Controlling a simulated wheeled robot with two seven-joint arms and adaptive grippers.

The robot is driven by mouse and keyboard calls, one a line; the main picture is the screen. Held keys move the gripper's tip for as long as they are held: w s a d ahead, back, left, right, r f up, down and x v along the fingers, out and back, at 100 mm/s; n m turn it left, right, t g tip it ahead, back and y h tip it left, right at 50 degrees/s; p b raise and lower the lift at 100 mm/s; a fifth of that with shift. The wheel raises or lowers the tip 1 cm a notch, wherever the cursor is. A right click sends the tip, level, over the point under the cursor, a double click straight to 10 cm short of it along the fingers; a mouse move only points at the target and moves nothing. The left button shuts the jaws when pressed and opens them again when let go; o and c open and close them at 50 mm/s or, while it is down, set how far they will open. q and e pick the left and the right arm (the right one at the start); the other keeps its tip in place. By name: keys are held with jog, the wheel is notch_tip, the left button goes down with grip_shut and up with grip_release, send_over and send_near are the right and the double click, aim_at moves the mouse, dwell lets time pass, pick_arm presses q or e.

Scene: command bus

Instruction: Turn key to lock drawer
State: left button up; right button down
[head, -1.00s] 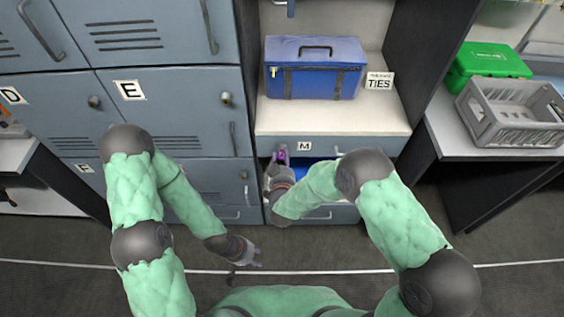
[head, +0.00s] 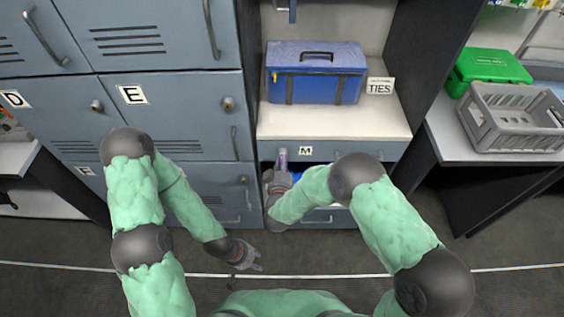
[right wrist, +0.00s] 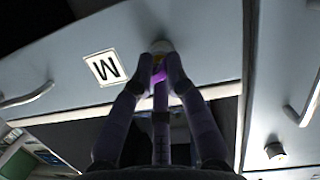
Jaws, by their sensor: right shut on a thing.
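The drawer front (head: 345,151) is blue-grey, with a white M label (head: 305,150), under the pale counter. In the right wrist view the same front (right wrist: 205,40) shows a round lock (right wrist: 161,48) beside the M label (right wrist: 103,67). A purple key (right wrist: 158,77) is at the lock; how deep it sits is hidden by my fingers. My right gripper (right wrist: 159,72) is shut on the key, its fingertips close to the lock; it also shows in the head view (head: 281,158). My left gripper (head: 256,265) hangs low over the floor, away from the drawer; its finger gap is unclear.
A blue toolbox (head: 315,72) and a TIES sign (head: 380,86) stand on the counter (head: 340,122). Lockers (head: 180,100) line the left. A grey crate (head: 515,118) and green case (head: 488,68) sit on the right table. A dark opening lies below the M front.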

jog(key=shift+w+d, duration=0.1)
jog(key=shift+d, duration=0.1)
jog(key=shift+h, duration=0.3)
